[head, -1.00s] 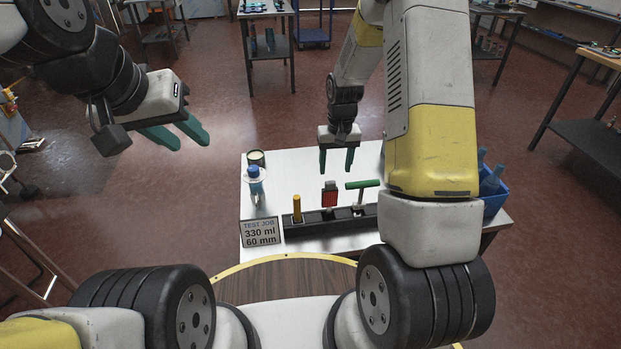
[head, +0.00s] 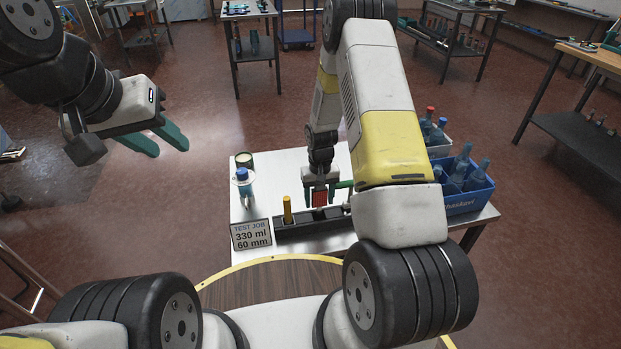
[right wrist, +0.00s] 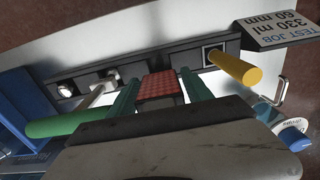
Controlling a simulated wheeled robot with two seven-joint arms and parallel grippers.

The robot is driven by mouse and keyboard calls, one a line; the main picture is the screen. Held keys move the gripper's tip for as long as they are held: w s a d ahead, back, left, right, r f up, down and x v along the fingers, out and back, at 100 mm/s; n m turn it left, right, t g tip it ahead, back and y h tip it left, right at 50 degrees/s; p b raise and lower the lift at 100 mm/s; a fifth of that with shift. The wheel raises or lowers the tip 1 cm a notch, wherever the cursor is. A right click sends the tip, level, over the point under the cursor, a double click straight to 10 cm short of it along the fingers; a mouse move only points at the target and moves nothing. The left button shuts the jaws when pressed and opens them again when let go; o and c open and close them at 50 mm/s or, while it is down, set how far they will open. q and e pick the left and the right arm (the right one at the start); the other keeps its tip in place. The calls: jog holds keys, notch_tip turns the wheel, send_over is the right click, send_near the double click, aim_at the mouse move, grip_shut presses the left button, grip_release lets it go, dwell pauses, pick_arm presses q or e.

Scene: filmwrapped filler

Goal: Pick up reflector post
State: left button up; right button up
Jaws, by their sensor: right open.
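The reflector post, a red patterned block (head: 320,198), stands in the black rack (head: 290,230) on the metal table. In the right wrist view the red block (right wrist: 162,86) shows between my green fingers, with a dark rack slot behind it. My right gripper (head: 320,190) is open, one finger on each side of the post; I cannot tell whether either finger touches it. The post's upper part is hidden behind the gripper. My left gripper (head: 160,140) is open and empty, raised over the floor at the left.
A yellow-handled tool (right wrist: 236,70) and a green-handled tool (right wrist: 65,122) stand in the rack on either side. A sign (head: 251,234), a blue-capped bottle (head: 244,182) and an open tin (head: 244,160) are at the left. A blue crate of bottles (head: 470,200) is at the right.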

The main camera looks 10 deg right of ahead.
grip_shut()
dwell(0.3)
